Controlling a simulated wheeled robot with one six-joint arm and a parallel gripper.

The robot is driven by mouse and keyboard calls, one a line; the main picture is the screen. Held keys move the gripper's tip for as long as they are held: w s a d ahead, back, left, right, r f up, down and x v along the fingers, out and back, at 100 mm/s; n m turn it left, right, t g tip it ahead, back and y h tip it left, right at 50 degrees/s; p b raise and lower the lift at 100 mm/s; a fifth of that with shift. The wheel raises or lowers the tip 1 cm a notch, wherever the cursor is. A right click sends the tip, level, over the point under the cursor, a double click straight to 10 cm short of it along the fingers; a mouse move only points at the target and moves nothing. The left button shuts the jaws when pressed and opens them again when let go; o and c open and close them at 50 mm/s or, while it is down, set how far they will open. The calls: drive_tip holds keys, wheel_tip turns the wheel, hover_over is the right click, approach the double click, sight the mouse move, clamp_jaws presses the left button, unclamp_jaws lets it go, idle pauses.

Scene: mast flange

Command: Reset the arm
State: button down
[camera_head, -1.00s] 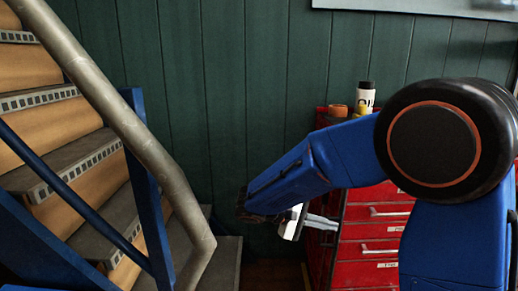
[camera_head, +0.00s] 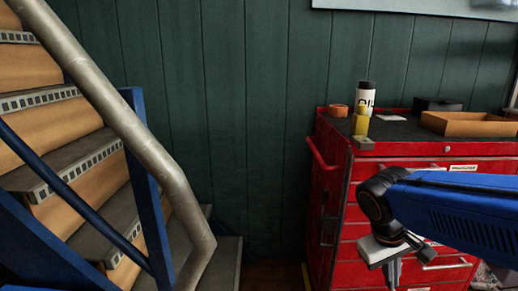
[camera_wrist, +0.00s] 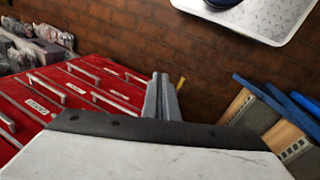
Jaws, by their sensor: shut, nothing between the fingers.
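My blue arm reaches in from the right edge of the head view, in front of the red tool cabinet. My gripper (camera_head: 394,270) hangs at its end, low in the picture, in front of the cabinet drawers. In the wrist view the two grey fingers of my gripper (camera_wrist: 161,98) lie side by side, shut with nothing between them. They point out over a brown brick-patterned floor (camera_wrist: 180,50).
The red tool cabinet (camera_head: 325,190) carries an oil bottle (camera_head: 364,100), a small yellow bottle (camera_head: 360,123) and a wooden tray (camera_head: 470,124). Stairs with a metal handrail (camera_head: 130,110) stand at the left. A silvery plate (camera_wrist: 262,18) shows in the wrist view.

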drive_tip(key=s+a+m+t+y, duration=0.2)
drive_tip(key=s+t+y, duration=0.1)
drive_tip(key=s, duration=0.3)
drive_tip(key=shift+s+r+t, duration=0.15)
drive_tip(key=shift+r+t, duration=0.1)
drive_tip(key=shift+t, duration=0.15)
